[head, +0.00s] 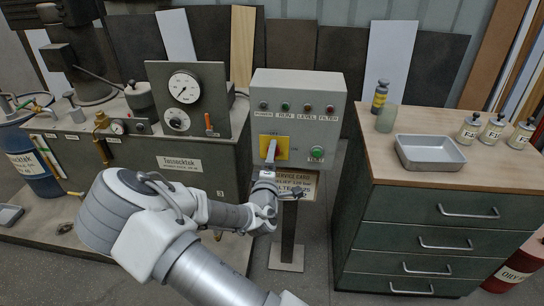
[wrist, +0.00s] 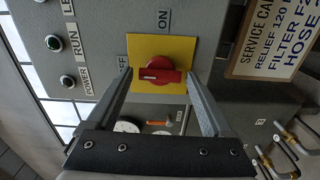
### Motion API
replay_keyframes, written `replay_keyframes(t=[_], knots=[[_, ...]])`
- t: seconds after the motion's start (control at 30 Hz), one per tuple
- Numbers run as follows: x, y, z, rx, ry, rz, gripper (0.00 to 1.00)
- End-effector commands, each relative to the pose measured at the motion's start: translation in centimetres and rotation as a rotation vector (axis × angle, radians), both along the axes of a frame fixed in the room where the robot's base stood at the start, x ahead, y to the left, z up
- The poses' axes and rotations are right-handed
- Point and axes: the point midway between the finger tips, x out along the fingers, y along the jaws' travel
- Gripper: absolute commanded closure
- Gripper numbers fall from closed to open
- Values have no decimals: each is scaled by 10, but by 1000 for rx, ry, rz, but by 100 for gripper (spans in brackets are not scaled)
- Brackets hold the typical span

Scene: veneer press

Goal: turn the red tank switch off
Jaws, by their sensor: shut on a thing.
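The red tank switch (wrist: 160,76) is a round knob with a bar handle on a yellow plate (wrist: 179,46). The plate also shows on the grey control box in the head view (head: 283,143), where my gripper (head: 271,153) hides most of the knob. In the wrist view, my gripper's fingers stand on either side of the red handle, shut on its ends. The handle's bar runs across the picture, in line with the OFF label at the left. A pale mark shows on its left half. The ON label is above the plate in this view.
The control box (head: 300,84) carries several small lamps and a green button (head: 317,153). A service card (head: 296,186) hangs below it. A drawer cabinet (head: 430,208) with a metal tray (head: 428,168) stands right. The press bench (head: 180,158) stands left.

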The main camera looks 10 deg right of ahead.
Motion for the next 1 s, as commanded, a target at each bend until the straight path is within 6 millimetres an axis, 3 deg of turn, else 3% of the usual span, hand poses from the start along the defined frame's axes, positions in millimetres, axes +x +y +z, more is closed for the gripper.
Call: replay_keyframes(t=[0.67, 0.7, 0.77, 1.0], knots=[[-1, -1, -1, -54, 21, -3, 70], [-1, -1, -1, -54, 21, -3, 8], [-1, -1, -1, -53, 21, -2, 0], [-1, 0, -1, -52, 19, -1, 0]])
